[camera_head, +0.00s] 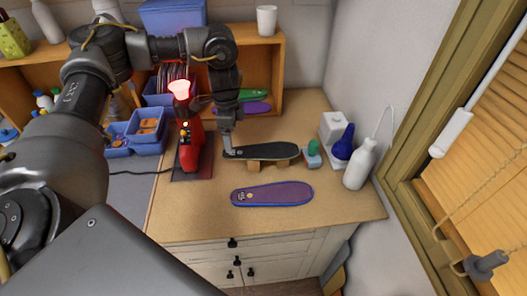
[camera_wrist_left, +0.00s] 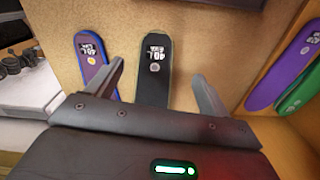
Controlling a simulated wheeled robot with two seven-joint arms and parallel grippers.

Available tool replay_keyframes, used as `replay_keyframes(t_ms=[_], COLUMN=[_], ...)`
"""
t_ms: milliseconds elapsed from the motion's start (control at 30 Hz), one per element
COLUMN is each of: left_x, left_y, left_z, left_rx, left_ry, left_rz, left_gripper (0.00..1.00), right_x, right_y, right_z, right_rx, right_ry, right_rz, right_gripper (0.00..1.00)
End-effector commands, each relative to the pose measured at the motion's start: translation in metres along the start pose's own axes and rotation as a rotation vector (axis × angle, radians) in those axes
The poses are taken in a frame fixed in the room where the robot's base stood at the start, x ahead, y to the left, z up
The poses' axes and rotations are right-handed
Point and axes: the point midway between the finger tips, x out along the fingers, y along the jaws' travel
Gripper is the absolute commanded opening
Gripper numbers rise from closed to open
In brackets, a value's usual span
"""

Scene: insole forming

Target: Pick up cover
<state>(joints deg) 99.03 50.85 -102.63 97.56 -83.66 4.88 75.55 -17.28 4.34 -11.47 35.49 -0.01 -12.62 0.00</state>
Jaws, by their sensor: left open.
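A black, insole-shaped cover (camera_head: 265,150) with a pale edge lies on light wooden blocks (camera_head: 262,164) on the worktop. My left gripper (camera_head: 228,138) is at its left end in the head view. In the left wrist view the cover (camera_wrist_left: 153,88) shows between the two spread fingers of my open left gripper (camera_wrist_left: 158,75), with white print near its far end. I see no grip on it. A purple insole with a blue rim (camera_head: 272,194) lies flat on the worktop in front; it also shows in the left wrist view (camera_wrist_left: 95,58). My right gripper is not in view.
A red device with a glowing top (camera_head: 189,140) stands left of the cover. A small block with a green knob (camera_head: 313,152), a blue bottle (camera_head: 344,143) and a white bottle (camera_head: 358,166) stand right. Blue bins (camera_head: 119,152) are at left. Green and purple insoles lie in the shelf behind.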

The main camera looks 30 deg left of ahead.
Motion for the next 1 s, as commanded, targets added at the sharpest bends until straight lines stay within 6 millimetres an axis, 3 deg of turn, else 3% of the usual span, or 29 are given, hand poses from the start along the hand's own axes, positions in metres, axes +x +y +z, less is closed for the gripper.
replay_keyframes(t_ms=[433,1000], left_x=[0.049,0.052], left_y=[0.005,0.005], left_z=[-0.001,-0.001], left_rx=[-0.001,0.0], left_ry=[-0.001,-0.001], left_rz=[0.002,0.001], left_gripper=[0.8,0.8], right_x=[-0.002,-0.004], right_y=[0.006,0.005], right_z=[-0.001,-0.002], right_rx=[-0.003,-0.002], right_ry=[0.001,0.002], right_rz=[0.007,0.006], right_gripper=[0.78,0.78])
